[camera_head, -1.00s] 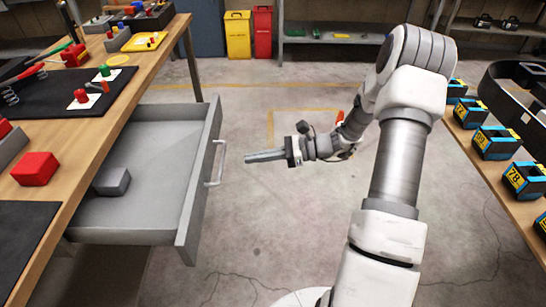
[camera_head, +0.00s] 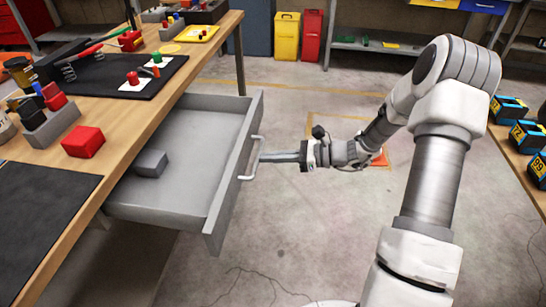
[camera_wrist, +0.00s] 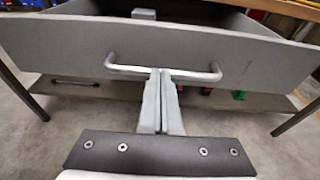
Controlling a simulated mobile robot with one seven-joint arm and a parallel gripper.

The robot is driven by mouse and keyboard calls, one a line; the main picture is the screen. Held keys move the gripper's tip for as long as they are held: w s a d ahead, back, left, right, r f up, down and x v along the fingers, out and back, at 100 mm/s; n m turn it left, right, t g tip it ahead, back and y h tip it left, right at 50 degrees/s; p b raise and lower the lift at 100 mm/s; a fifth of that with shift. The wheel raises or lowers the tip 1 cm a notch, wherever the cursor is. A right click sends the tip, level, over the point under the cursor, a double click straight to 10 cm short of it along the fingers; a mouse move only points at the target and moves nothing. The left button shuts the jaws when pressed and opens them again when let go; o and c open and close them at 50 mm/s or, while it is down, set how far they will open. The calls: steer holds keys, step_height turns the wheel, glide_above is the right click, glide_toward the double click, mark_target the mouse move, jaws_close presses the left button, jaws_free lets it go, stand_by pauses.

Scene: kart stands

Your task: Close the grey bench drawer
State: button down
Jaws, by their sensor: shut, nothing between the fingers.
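The grey bench drawer (camera_head: 235,185) stands pulled out from under the wooden workbench, with its inside showing. A small grey block (camera_head: 150,163) lies in it. Its front carries a pale bar handle (camera_head: 252,160). My gripper (camera_head: 266,157) is shut and empty, its fingertips right at the handle, pointing at the drawer front. In the wrist view the shut fingers (camera_wrist: 162,75) reach up to the middle of the handle bar (camera_wrist: 130,70), in front of the drawer face (camera_wrist: 60,45). I cannot tell whether they touch it.
The workbench (camera_head: 120,120) holds a red block (camera_head: 83,142), black mats and tools. A second table with black-and-blue boxes (camera_head: 527,135) is at the right. Yellow (camera_head: 287,38) and red bins stand at the back. The floor between is mostly clear.

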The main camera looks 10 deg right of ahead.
mark_target(180, 157)
steer(key=r+x, duration=0.1)
steer(key=x, duration=0.7)
steer(key=r+x, duration=0.2)
steer(key=x, duration=0.7)
steer(key=a+r+x, duration=0.1)
steer(key=r+x, duration=0.1)
steer(key=x, duration=0.6)
steer(key=shift+w+a, duration=0.15)
steer(key=shift+w, duration=0.15)
steer(key=shift+w+a+r, duration=0.1)
steer(key=shift+a+r, duration=0.1)
steer(key=shift+r, duration=0.05)
